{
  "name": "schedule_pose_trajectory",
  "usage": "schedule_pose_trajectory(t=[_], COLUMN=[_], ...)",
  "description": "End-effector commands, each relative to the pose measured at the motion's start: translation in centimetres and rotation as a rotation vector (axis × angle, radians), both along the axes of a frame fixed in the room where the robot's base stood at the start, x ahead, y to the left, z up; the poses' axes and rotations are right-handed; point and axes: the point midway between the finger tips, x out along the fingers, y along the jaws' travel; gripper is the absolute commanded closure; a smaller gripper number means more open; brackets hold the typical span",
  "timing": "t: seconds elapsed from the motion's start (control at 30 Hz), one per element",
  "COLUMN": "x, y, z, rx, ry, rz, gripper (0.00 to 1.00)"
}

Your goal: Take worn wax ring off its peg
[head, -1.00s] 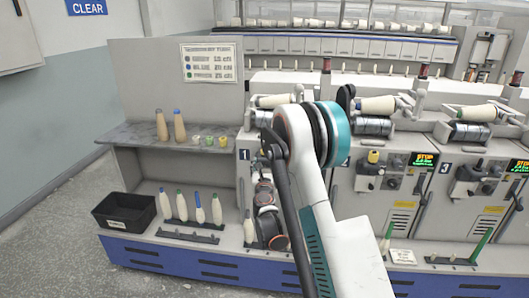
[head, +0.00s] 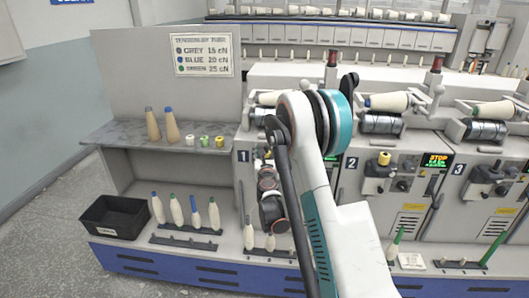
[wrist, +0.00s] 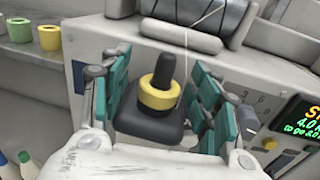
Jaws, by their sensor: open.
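In the wrist view a yellow wax ring (wrist: 157,94) sits around a dark upright peg (wrist: 166,68). The peg rises from a black square block (wrist: 150,124). My gripper (wrist: 160,80) is open, with one teal-padded finger on each side of the ring and peg. A gap shows between the pads and the ring on both sides. In the head view my arm hides this ring and peg, and my fingertips cannot be made out there.
A shelf left of my arm holds white, green and yellow (head: 219,141) rings and two bobbins. Bobbins stand on trays below, next to a black bin (head: 114,216). Unit 2 has its own yellow ring (head: 384,158). A lit display (wrist: 303,120) is right of my gripper.

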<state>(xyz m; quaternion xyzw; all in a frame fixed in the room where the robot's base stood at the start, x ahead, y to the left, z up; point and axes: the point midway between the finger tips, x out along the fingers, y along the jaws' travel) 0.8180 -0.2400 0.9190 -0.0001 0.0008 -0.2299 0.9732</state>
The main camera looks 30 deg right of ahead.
Motion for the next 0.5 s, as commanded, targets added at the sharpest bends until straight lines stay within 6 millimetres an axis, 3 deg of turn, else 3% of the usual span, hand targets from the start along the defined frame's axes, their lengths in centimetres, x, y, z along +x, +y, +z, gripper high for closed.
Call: schedule_pose_trajectory(t=[0.17,0.2,0.37,0.5], x=[0.00,0.00,0.00,0.00], y=[0.01,0.01,0.02,0.03], z=[-0.01,-0.01,0.00,0.00], rx=[0.000,0.000,0.000,0.000], ry=[0.000,0.000,0.000,0.000], rz=[0.000,0.000,0.000,0.000], gripper=[0.44,0.53,0.78,0.79])
